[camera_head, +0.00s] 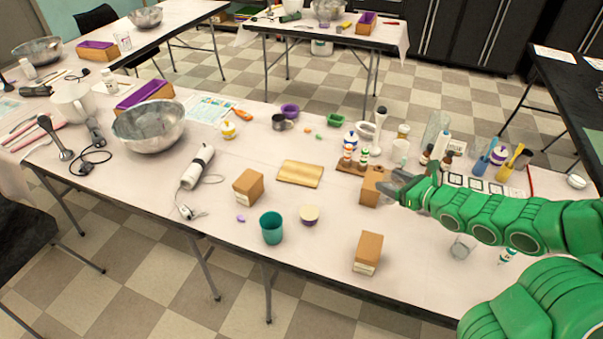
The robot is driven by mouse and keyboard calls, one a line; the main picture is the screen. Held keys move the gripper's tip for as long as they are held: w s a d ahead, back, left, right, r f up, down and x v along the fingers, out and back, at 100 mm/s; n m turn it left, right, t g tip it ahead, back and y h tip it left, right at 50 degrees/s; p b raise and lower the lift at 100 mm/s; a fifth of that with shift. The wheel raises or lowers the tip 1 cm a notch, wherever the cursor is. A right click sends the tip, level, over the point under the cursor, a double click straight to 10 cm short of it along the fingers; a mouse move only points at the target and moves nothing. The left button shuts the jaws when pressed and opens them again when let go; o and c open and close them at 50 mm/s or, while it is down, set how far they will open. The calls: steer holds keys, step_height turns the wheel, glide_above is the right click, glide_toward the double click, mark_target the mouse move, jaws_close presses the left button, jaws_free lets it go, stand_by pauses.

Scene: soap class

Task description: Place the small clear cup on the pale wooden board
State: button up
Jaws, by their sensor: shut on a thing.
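The pale wooden board (300,174) lies flat on the near table, left of my gripper, with its top bare. My gripper (388,187) reaches in from the right, at the end of the green arm. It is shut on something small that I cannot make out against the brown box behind. A clear cup (462,247) stands on the table below my arm, partly overlapped by it. I cannot tell whether it is the small clear cup of the task.
A brown box (372,190) is directly at my gripper. Other brown boxes (248,187) (368,253), a teal cup (271,228) and a small bowl (309,215) stand nearer the front edge. Bottles crowd the back right.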

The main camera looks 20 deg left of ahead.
steer(key=s+a+r+n+g+y, duration=0.1)
steer(key=a+r, duration=0.1)
steer(key=a, duration=1)
steer(key=s+a+r+n+g, duration=0.1)
steer(key=a, duration=1.1)
glide_above(300, 172)
step_height(300, 172, down, 9)
steer(key=shift+s+d+f, duration=0.15)
steer(key=shift+s+d, duration=0.05)
steer(key=shift+d, duration=0.05)
steer(key=shift+w+a+f, duration=0.1)
steer(key=shift+a+f, duration=0.05)
steer(key=shift+f, duration=1.55)
steer(key=shift+f, duration=0.1)
steer(key=o, duration=1.1)
